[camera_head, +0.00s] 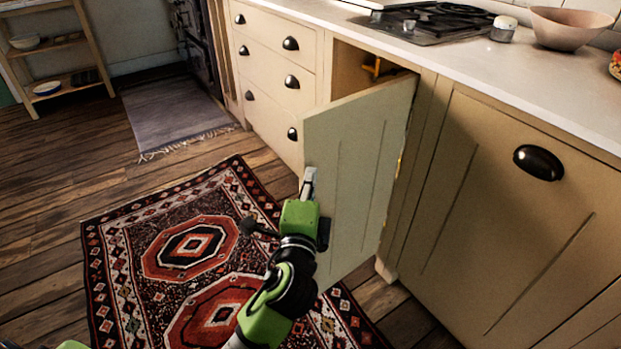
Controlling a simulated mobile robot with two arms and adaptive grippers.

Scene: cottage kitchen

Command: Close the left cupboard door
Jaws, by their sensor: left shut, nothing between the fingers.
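The left cupboard door (352,165) stands partly open and juts out from the cream counter unit. The door's handle is not visible. My right gripper is not in view.
A closed cupboard door (508,210) with a dark cup handle is on the right. Drawers (270,75) are beyond the open door. The worktop holds a hob (425,22) and a pink bowl (570,27). A patterned rug (190,245) covers the floor at the left.

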